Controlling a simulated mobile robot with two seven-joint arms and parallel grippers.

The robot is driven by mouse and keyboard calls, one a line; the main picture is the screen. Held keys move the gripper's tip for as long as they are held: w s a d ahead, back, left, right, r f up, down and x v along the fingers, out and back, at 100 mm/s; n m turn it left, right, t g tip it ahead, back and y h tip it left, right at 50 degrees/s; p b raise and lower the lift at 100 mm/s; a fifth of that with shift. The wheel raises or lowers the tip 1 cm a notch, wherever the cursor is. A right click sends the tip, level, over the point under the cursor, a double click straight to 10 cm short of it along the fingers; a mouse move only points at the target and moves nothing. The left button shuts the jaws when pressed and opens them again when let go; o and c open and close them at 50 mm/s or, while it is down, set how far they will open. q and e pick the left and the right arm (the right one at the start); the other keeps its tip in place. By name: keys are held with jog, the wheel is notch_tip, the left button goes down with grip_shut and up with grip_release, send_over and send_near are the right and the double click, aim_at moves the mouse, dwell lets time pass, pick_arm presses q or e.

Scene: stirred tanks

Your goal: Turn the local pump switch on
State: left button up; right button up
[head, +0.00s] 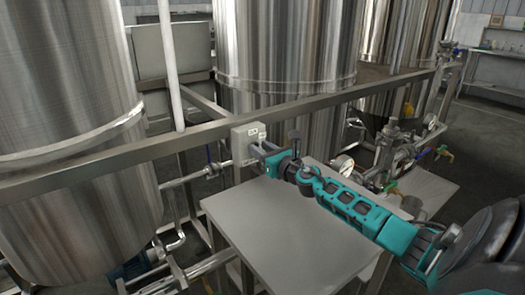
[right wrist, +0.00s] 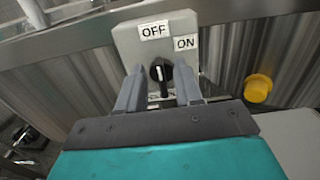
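The pump switch is a grey box (head: 243,147) fixed at the metal rail, left of centre in the head view. In the right wrist view the box (right wrist: 127,42) carries an OFF label (right wrist: 155,30) and an ON label (right wrist: 187,43). Below them is a black rotary knob (right wrist: 160,72) whose white mark points roughly up, toward OFF. My right gripper (head: 262,151) is at the front of the box. In the right wrist view its fingers (right wrist: 159,88) are apart on either side of the knob; I cannot tell whether they touch it. My left gripper is not in view.
A grey table (head: 290,235) stands below my right arm, its top bare. A long metal rail (head: 100,160) runs behind it, before large steel tanks (head: 285,50). Gauges and valves (head: 390,150) stand to the right. A yellow cap (right wrist: 258,88) shows right of the box.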

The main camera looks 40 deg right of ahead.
jog(key=shift+c, duration=0.4)
jog(key=c, duration=0.4)
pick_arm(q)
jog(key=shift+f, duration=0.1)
pick_arm(e)
grip_shut()
jog(key=shift+m, duration=0.4)
pick_arm(q)
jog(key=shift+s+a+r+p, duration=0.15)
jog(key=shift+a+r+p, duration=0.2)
jog(key=shift+p, duration=0.35)
pick_arm(e)
jog(key=shift+d+f+m, duration=0.1)
jog(key=shift+d+m, duration=0.1)
jog(key=shift+m, duration=1.65)
jog(key=shift+d+f+m, duration=0.1)
jog(key=shift+d+m, duration=0.05)
jog(key=shift+m, duration=1.75)
jog(key=shift+d+f+m, duration=0.1)
jog(key=shift+d+m, duration=0.1)
jog(key=shift+m, duration=1.65)
